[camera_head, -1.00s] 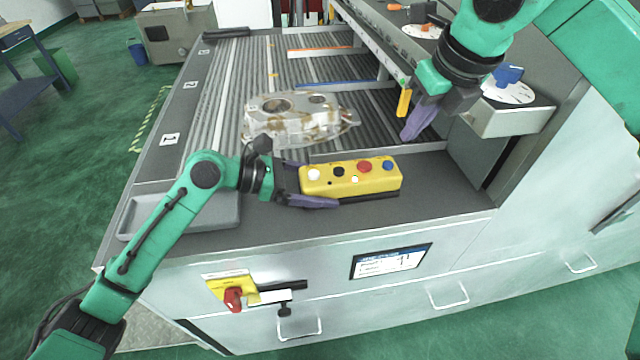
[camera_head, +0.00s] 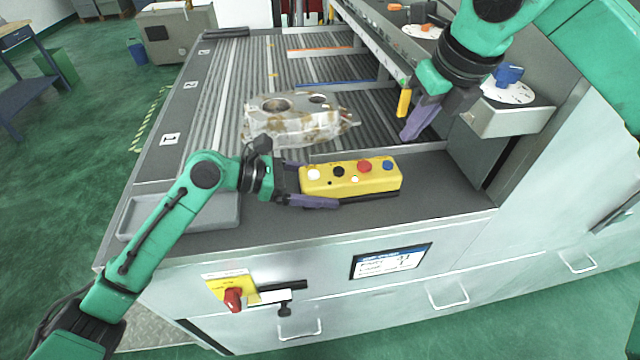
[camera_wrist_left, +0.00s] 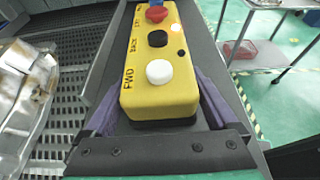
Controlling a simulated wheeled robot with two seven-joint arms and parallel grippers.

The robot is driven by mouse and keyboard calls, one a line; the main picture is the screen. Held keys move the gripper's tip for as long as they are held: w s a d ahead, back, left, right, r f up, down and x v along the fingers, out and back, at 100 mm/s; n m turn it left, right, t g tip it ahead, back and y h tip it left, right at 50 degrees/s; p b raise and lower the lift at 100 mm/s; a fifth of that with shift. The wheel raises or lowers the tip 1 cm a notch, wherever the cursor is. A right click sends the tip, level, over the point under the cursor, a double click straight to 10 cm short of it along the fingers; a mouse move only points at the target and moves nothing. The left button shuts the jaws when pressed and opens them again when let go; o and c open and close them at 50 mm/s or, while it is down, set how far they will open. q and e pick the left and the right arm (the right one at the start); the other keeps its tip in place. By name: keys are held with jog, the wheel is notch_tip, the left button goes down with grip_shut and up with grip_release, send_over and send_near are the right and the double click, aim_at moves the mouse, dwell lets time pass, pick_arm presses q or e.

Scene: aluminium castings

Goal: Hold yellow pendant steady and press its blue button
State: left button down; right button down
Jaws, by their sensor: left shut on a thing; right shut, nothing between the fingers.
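The yellow pendant (camera_head: 350,179) lies on the dark grey ledge at the machine's front, with a row of white, black, red and blue buttons on top. The blue button (camera_head: 388,165) is at its right end. My left gripper (camera_head: 318,186) is shut on the pendant's left end, one purple finger along each long side. In the left wrist view the pendant (camera_wrist_left: 160,75) lies between both fingers, with the white button nearest; the blue button is not visible there. My right gripper (camera_head: 408,134) is shut and empty, above and to the right of the blue button, apart from it.
A stained aluminium casting (camera_head: 295,122) sits on the slatted bed behind the pendant. A grey tray (camera_head: 180,214) lies left on the ledge. A light shelf with a blue-handled dial (camera_head: 508,118) juts out at the right. The ledge right of the pendant is clear.

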jog(key=w+m+t+y, duration=0.1)
jog(key=w+r+m+t+y, duration=0.1)
jog(key=y, duration=0.1)
jog(key=w+m+y, duration=0.1)
jog(key=m+y, duration=0.1)
jog(key=shift+a+r+t, duration=0.25)
jog(key=shift+r+t, duration=0.15)
jog(key=shift+f, duration=0.1)
send_over(392, 171)
jog(key=shift+f, duration=4.35)
jog(key=shift+f, duration=0.4)
